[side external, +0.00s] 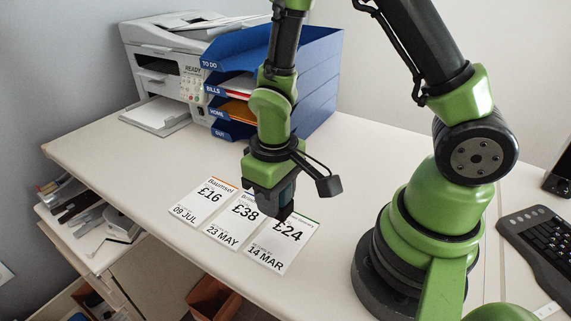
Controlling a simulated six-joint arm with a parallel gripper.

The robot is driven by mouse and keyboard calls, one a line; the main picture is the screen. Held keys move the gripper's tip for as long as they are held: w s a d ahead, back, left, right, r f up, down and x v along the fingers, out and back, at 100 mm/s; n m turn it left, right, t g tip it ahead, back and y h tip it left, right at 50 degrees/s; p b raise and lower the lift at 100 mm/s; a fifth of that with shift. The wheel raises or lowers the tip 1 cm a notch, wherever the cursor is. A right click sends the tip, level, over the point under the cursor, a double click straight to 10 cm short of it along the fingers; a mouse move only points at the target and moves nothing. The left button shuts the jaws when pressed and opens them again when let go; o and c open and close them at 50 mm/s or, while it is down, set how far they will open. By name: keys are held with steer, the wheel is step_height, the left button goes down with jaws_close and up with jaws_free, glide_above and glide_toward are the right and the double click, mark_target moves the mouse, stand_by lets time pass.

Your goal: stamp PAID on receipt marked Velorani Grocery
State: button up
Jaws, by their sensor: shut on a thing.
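Three receipts lie in a row on the white desk. The left receipt (204,203) has an orange top edge and reads Baumsel, £16, 09 JUL. The middle receipt (236,222) has a blue edge, a partly covered name, £38 and 23 MAY. The right receipt (282,244) has a green edge, £24 and 14 MAR; most of its name is hidden. I cannot read Velorani Grocery on any of them. My gripper (282,198) points down over the upper part of the right receipt, shut on a dark block (285,213), seemingly a stamp. I cannot tell whether it touches the paper.
A blue tray stack (322,82) labelled TO DO, BILLS, HOME and OUT stands behind my gripper, beside a white printer (165,62). A black keyboard (545,250) lies at the right. The desk's front edge (150,222) runs close to the receipts.

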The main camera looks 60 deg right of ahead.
mark_target(277, 244)
steer(key=shift+s+a+f, duration=0.2)
steer(key=shift+s+a, duration=0.25)
steer(key=shift+a, duration=0.2)
steer(key=shift+f, duration=2.85)
steer(key=shift+f, duration=0.6)
steer(key=shift+r, duration=0.1)
steer(key=shift+r, duration=3.45)
steer(key=shift+w+d, duration=0.1)
